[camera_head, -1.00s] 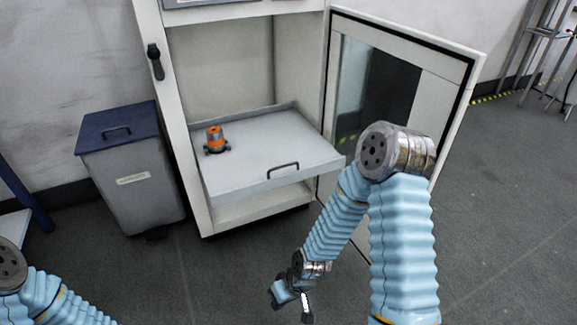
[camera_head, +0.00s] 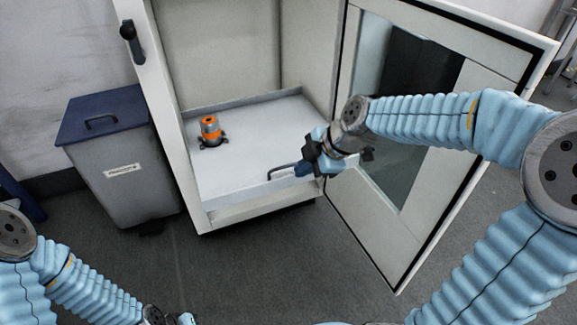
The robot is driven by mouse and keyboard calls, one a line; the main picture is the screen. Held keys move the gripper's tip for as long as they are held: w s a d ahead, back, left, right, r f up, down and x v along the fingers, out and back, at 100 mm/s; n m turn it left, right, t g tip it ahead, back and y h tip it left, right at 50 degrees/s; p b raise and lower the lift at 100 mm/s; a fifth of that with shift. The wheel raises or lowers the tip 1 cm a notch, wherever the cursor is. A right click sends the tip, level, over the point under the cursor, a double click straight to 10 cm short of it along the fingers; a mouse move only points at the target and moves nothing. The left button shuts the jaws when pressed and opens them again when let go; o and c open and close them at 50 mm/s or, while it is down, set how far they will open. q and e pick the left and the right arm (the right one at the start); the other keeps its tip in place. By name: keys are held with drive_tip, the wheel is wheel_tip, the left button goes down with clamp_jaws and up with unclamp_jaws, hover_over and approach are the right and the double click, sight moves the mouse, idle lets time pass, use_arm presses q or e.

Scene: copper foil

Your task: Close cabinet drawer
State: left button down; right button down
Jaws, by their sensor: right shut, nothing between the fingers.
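The white cabinet (camera_head: 288,45) stands in the centre with its front open. Its shallow grey drawer (camera_head: 245,150) sits low in the opening, with a dark bar handle (camera_head: 282,171) on the front. The drawer front now lies close to the cabinet's front frame. My right gripper (camera_head: 303,169) is shut and empty at the right part of the drawer front, beside the handle, and hides that corner. I cannot tell whether it touches. My left arm's end shows at the bottom edge, with its gripper (camera_head: 186,319) mostly cut off.
An orange and grey device (camera_head: 211,130) stands upright in the drawer's left part. The cabinet's glazed door (camera_head: 480,60) is swung open to the right, behind my right arm. A grey bin with a blue lid (camera_head: 125,165) stands left. The floor (camera_head: 250,270) in front is clear.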

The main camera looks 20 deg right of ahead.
use_arm(q)
drive_tip(key=shift+r+p, duration=0.3)
use_arm(e)
drive_tip(key=w+a+f, duration=0.1)
drive_tip(key=w+f, duration=0.3)
drive_tip(key=w, duration=0.1)
drive_tip(key=shift+w+a+f, duration=0.2)
drive_tip(key=shift+w+a, duration=0.15)
drive_tip(key=shift+a, duration=0.05)
